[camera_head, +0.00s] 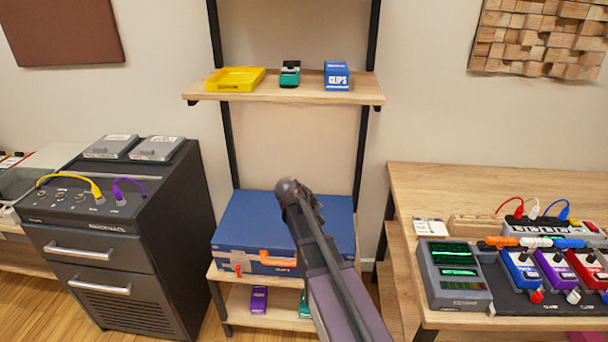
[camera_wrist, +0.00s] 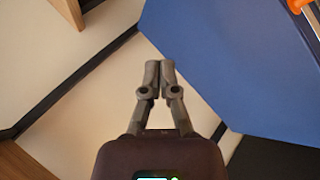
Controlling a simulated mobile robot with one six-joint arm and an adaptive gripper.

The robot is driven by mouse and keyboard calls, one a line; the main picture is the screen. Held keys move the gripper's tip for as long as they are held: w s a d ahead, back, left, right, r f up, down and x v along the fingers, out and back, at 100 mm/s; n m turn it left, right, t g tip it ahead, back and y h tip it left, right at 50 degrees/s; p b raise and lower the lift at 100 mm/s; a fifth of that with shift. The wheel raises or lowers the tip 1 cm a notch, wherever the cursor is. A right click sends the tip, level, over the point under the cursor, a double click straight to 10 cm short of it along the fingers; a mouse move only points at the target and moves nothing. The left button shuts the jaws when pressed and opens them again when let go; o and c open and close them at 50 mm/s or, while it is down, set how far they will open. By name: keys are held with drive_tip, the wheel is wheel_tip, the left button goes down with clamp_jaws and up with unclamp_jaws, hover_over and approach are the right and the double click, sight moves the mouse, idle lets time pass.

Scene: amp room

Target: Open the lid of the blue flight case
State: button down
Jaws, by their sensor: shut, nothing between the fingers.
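The blue flight case (camera_head: 250,222) lies on the lower shelf of the rack, and its lid looks closed. An orange handle (camera_head: 268,258) is on its front face, with a red-orange latch (camera_head: 237,266) to the left. My arm crosses in front of the case's right part and hides it. In the wrist view my gripper (camera_wrist: 160,66) is shut and empty. The blue case (camera_wrist: 235,65) fills the right of that view, with an orange part (camera_wrist: 298,5) in the top corner. I see no contact between fingers and case.
The upper shelf (camera_head: 285,96) holds a yellow tray (camera_head: 236,79), a green pedal (camera_head: 290,74) and a blue box (camera_head: 336,76). A black amp cabinet (camera_head: 115,240) stands at left. A wooden table (camera_head: 430,185) with pedals stands at right. A purple box (camera_head: 259,299) sits below the case.

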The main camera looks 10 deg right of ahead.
drive_tip(key=s+a+f+m+g+y, duration=0.1)
drive_tip(key=s+a+y, duration=0.1)
drive_tip(key=s, duration=0.5)
drive_tip(key=s+a+f+m+g+y, duration=0.1)
drive_tip(key=s+f+g+y, duration=0.1)
drive_tip(key=s, duration=0.6)
drive_tip(key=s+a+f+m+g+y, duration=0.1)
drive_tip(key=s+a+f+y, duration=0.1)
drive_tip(key=s, duration=0.6)
drive_tip(key=shift+a+g+y, duration=0.35)
drive_tip(key=shift+g+y, duration=0.05)
drive_tip(key=shift+y, duration=0.2)
drive_tip(key=shift+s+a, duration=0.1)
